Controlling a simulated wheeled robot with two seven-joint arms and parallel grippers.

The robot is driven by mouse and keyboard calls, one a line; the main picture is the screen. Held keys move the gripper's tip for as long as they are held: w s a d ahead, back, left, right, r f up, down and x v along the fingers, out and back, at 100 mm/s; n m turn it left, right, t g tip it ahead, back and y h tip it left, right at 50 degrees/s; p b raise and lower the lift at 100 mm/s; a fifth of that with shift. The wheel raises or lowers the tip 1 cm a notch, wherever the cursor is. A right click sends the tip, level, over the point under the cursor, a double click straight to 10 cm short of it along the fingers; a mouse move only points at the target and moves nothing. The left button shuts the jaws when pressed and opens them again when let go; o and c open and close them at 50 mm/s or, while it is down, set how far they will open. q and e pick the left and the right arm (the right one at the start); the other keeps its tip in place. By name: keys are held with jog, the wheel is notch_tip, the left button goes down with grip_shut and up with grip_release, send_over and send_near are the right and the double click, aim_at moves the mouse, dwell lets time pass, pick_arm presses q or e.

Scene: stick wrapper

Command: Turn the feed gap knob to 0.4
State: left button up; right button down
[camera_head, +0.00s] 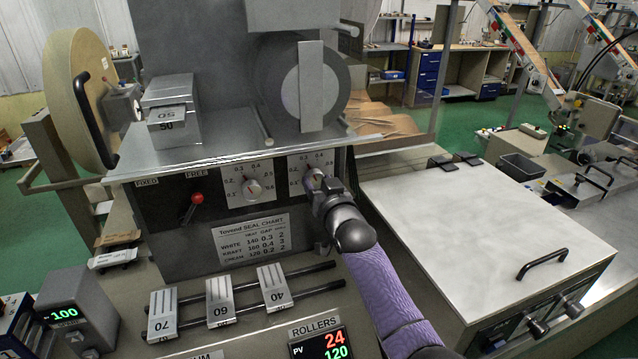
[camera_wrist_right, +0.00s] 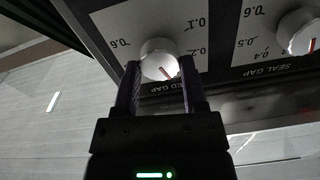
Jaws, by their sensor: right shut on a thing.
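The feed gap knob (camera_wrist_right: 158,57) is a white round knob on a pale dial in the right wrist view, where it appears upside down. In the head view, my right gripper (camera_head: 318,186) covers most of this knob at the right dial of the machine's front panel. My left gripper is not in view.
The seal gap knob (camera_head: 253,189) sits just left on the same panel. A red-tipped lever (camera_head: 197,198) is further left. Below are a seal chart (camera_head: 252,239) and numbered blocks on rails (camera_head: 220,302). A metal plate (camera_head: 250,150) overhangs the panel. A flat-topped cabinet (camera_head: 470,225) stands right.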

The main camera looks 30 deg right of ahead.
jog(key=m+p, duration=0.1)
jog(key=m, duration=0.2)
jog(key=shift+m, duration=0.4)
jog(key=shift+m+p, duration=0.3)
jog(key=shift+m, duration=2)
jog(key=shift+f, duration=0.1)
jog(key=shift+c, duration=0.7)
grip_release()
jog(key=p+v, duration=0.1)
jog(key=v, duration=0.9)
